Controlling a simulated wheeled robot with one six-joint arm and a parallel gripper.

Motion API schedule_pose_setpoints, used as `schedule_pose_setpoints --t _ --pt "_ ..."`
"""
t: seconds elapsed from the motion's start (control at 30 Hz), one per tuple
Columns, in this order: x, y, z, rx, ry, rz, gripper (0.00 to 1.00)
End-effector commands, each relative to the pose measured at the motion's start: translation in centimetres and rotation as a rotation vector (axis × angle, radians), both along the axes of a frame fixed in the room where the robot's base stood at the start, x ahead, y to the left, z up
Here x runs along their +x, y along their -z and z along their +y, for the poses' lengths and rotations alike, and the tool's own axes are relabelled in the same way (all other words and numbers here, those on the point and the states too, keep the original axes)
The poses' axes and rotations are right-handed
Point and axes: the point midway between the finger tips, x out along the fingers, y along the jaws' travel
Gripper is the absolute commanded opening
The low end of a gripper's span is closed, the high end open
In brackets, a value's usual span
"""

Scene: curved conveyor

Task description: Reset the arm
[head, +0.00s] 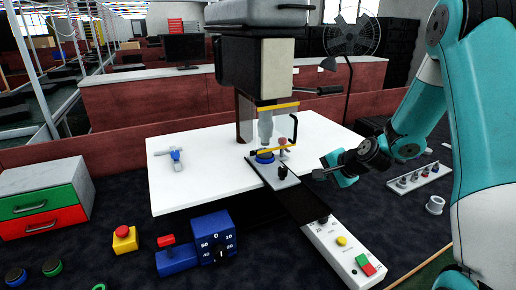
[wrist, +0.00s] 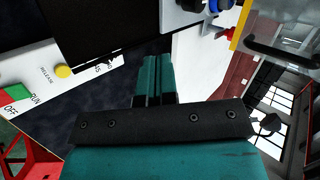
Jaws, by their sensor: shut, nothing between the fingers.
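My gripper (head: 333,173) is at the end of the teal arm, right of the conveyor strip in the head view. In the wrist view its teal fingers (wrist: 153,80) are together with nothing between them. The black conveyor strip (head: 299,204) runs from under the press to a white control panel (head: 343,252) with red, green and yellow buttons. The panel also shows in the wrist view (wrist: 40,85), at the left. The gripper is apart from the strip and the panel.
A press machine (head: 262,75) stands on the white table (head: 185,190), with a blue round part (head: 264,157) under it. A blue dial box (head: 213,238), a yellow emergency button (head: 124,240) and a drawer unit (head: 42,200) are at left. A white tray (head: 420,177) lies at right.

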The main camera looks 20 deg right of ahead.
Motion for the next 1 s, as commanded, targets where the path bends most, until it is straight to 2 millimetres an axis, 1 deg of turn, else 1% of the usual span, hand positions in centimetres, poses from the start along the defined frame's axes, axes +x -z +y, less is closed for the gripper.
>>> schedule_pose_setpoints --t 0.1,0.17,0.27,0.37,0.4,0.47,0.5,0.57,0.6,0.63,0.67,0.7,0.8,0.9,1.0 --pt "0.0 -0.1 0.2 -0.003 -0.006 0.000 0.00" --pt "0.0 -0.5 1.0 -0.012 -0.036 0.001 0.00" --pt "-0.5 -2.3 4.4 -0.058 -0.166 0.007 0.00" --pt "-2.4 -5.2 10.2 -0.144 -0.404 0.017 0.00" --pt "-3.8 -6.4 12.8 -0.187 -0.520 0.019 0.00" --pt "-6.4 -8.1 16.6 -0.254 -0.705 0.020 0.00" --pt "-8.5 -9.2 18.9 -0.300 -0.827 0.020 0.00" --pt "-12.0 -10.6 21.8 -0.370 -1.012 0.014 0.00" --pt "-14.4 -11.4 23.3 -0.412 -1.129 0.010 0.00" --pt "-16.2 -11.9 24.2 -0.442 -1.212 0.006 0.00" --pt "-17.9 -12.3 24.9 -0.472 -1.290 0.001 0.00" --pt "-20.1 -12.7 25.6 -0.507 -1.384 -0.005 0.00" --pt "-24.4 -13.4 26.5 -0.575 -1.574 -0.019 0.00" --pt "-27.0 -13.7 26.6 -0.616 -1.688 -0.027 0.00" --pt "-28.2 -13.8 26.6 -0.632 -1.739 -0.029 0.00"
